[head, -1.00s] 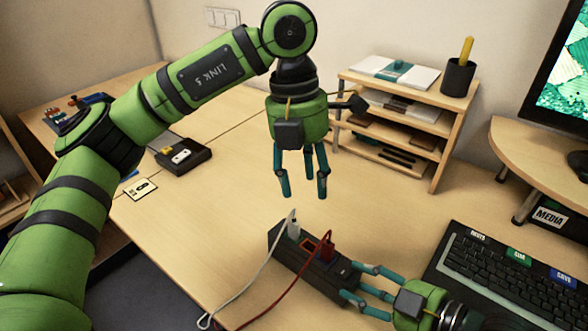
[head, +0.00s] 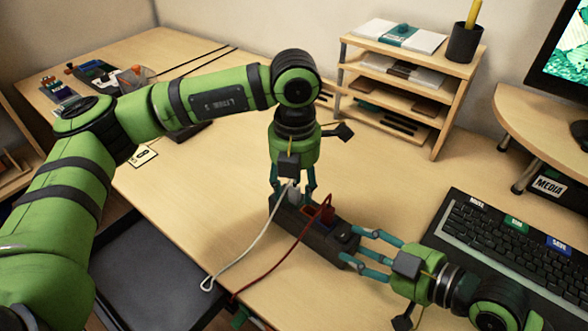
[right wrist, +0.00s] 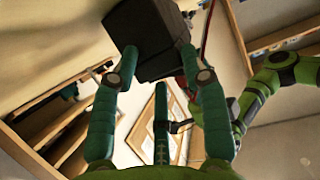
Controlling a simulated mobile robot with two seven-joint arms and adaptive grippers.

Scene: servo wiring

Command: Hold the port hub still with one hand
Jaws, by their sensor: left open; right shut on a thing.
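The port hub (head: 322,243) is a long dark box on the desk in the head view, with a white plug (head: 293,193) and a red plug (head: 327,211) standing in its top. My right gripper (head: 352,248) is shut on the hub's near right end. In the right wrist view, the hub (right wrist: 150,40) shows between its teal fingers (right wrist: 157,62). My left gripper (head: 290,192) points down over the hub's far left end, open, with its fingers around or beside the white plug. Whether it touches the plug cannot be told.
A white cable (head: 250,247) and a red cable (head: 279,255) run from the plugs toward the desk's front edge. A keyboard (head: 515,255) lies at right. A wooden shelf (head: 405,90) stands behind. A dark tray (head: 150,270) is at lower left. The desk behind the hub is clear.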

